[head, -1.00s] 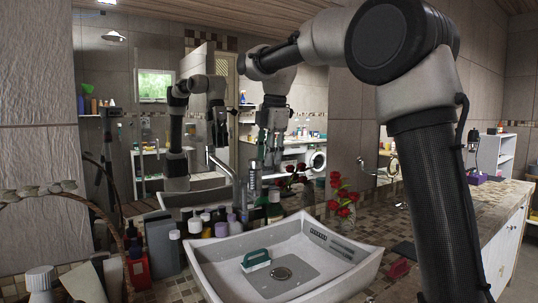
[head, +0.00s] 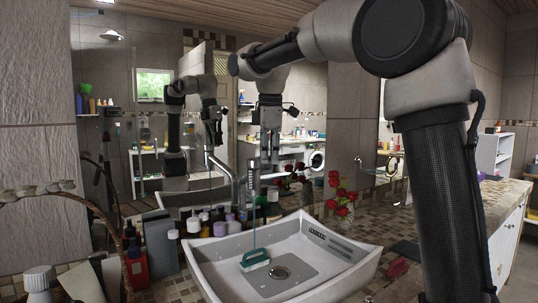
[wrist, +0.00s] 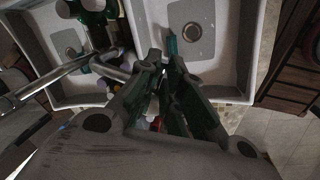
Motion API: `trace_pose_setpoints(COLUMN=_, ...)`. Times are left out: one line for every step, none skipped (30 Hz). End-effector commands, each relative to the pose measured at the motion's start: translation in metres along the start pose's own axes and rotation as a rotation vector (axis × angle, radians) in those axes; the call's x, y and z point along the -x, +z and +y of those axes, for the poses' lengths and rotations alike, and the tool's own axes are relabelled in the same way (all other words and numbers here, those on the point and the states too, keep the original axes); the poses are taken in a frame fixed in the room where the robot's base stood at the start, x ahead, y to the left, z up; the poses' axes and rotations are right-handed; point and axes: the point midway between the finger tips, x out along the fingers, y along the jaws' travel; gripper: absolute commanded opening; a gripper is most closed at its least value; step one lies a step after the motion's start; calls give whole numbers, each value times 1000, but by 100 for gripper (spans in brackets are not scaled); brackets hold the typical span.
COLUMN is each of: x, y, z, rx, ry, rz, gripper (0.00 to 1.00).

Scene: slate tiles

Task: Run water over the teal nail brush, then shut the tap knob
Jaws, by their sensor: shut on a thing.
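The teal nail brush (head: 256,261) lies in the white sink (head: 340,273), left of the drain; it also shows in the wrist view (wrist: 171,43). A thin bluish line, which looks like running water, comes down from the metal tap (head: 253,183) onto the brush. My gripper (head: 269,160) is at the tap's top, fingers pointing down. In the wrist view my gripper (wrist: 165,64) has its fingers close together. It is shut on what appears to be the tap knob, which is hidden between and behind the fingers.
Several bottles (head: 221,228) crowd the counter left of the sink. A vase of red flowers (head: 342,196) stands behind the sink's right side. A mirror behind repeats the tap and my arm. The sink bowl around the brush is clear.

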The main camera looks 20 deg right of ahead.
Motion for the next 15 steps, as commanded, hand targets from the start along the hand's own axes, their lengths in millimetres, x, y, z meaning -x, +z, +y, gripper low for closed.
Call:
trace_pose_setpoints(x=0, y=0, z=0, rx=-1, ry=-1, rz=1, gripper=0)
trace_pose_setpoints(x=0, y=0, z=0, rx=-1, ry=-1, rz=1, gripper=0)
trace_pose_setpoints(x=0, y=0, z=0, rx=-1, ry=-1, rz=1, gripper=0)
trace_pose_setpoints(x=0, y=0, z=0, rx=0, ry=-1, rz=1, gripper=0)
trace_pose_setpoints(x=0, y=0, z=0, rx=0, ry=-1, rz=1, gripper=0)
trace_pose_setpoints(x=0, y=0, z=0, rx=0, ry=-1, rz=1, gripper=0)
trace_pose_setpoints(x=0, y=0, z=0, rx=0, ry=-1, rz=1, gripper=0)
trace_pose_setpoints(x=0, y=0, z=0, rx=0, ry=-1, rz=1, gripper=14)
trace_pose_setpoints(x=0, y=0, z=0, rx=0, ry=-1, rz=1, gripper=22)
trace_pose_setpoints(x=0, y=0, z=0, rx=1, ry=0, rz=1, gripper=27)
trace_pose_setpoints(x=0, y=0, z=0, rx=1, ry=0, rz=1, gripper=31)
trace_pose_setpoints(x=0, y=0, z=0, rx=1, ry=0, rz=1, gripper=31)
trace_pose_setpoints(x=0, y=0, z=0, rx=1, ry=0, rz=1, gripper=31)
trace_pose_setpoints(x=0, y=0, z=0, rx=1, ry=0, rz=1, gripper=31)
trace_pose_setpoints(x=0, y=0, z=0, rx=1, ry=0, rz=1, gripper=31)
